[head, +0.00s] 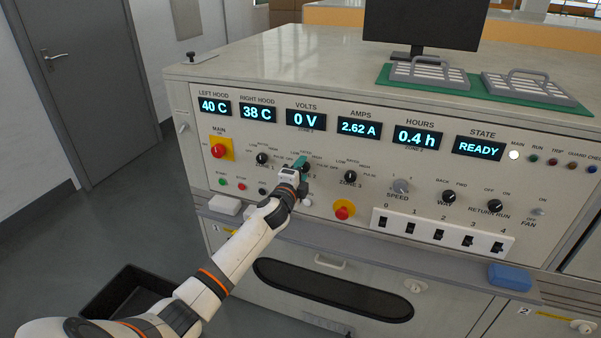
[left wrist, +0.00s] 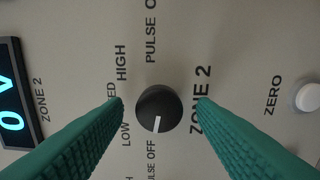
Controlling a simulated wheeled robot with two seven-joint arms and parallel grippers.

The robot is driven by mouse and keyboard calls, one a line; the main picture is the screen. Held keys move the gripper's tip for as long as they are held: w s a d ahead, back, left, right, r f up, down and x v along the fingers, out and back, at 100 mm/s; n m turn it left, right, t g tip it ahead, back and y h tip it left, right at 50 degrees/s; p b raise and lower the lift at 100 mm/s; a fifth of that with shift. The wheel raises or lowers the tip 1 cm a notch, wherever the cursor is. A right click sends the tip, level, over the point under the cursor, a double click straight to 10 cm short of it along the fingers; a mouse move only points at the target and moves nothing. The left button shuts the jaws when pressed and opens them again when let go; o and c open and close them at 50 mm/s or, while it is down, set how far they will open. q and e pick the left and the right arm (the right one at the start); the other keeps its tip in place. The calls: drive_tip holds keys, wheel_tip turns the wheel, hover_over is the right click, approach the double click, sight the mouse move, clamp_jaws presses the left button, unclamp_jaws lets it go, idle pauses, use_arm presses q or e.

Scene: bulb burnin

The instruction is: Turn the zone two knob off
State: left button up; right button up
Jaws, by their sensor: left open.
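The zone two knob (left wrist: 159,108) is round and black with a white pointer line. In the left wrist view its pointer aims down, tilted slightly left, toward the OFF lettering (left wrist: 152,150). My left gripper (left wrist: 161,101) is open, with one green finger on each side of the knob and a visible gap on both sides. In the head view my left gripper (head: 303,166) is at the panel and mostly hides this knob. The volts display (head: 306,119) for zone 2 reads 0 V. My right gripper is not in view.
The zone 1 knob (head: 262,158) and zone 3 knob (head: 350,177) flank the gripper. A red emergency button (head: 343,209) sits lower right. A grey ledge (head: 400,265) with a blue block (head: 509,277) runs below the panel. A white ZERO button (left wrist: 307,97) is nearby.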

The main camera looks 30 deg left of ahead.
use_arm(q)
drive_tip(key=shift+s, duration=0.1)
drive_tip(key=v, duration=1.1)
drive_tip(key=shift+s, duration=0.4)
drive_tip(key=s+d+f+n+g+h, duration=0.1)
drive_tip(key=s+f+n+g, duration=0.2)
drive_tip(key=f, duration=0.9)
drive_tip(key=s+d+f+n+g+p, duration=0.1)
drive_tip(key=s+d+f+g, duration=0.1)
drive_tip(key=s+f, duration=0.65)
drive_tip(key=s+d+f+n+g+h, duration=0.1)
drive_tip(key=s+f+n+g, duration=0.15)
drive_tip(key=f, duration=1.15)
drive_tip(key=s+d+f+n+g+h, duration=0.1)
drive_tip(key=s+d+f+n+g, duration=0.3)
drive_tip(key=s+f, duration=0.9)
drive_tip(key=s+d+f+n+g, duration=0.1)
drive_tip(key=s+d+f+g, duration=0.1)
drive_tip(key=s, duration=0.9)
drive_tip(key=s+d+f+n+g+h+p, duration=0.1)
drive_tip(key=s+d+f+g, duration=0.2)
drive_tip(key=s, duration=0.8)
drive_tip(key=d+f, duration=0.2)
drive_tip(key=d, duration=0.1)
drive_tip(key=shift+s+d+f, duration=0.3)
drive_tip(key=shift+d, duration=0.1)
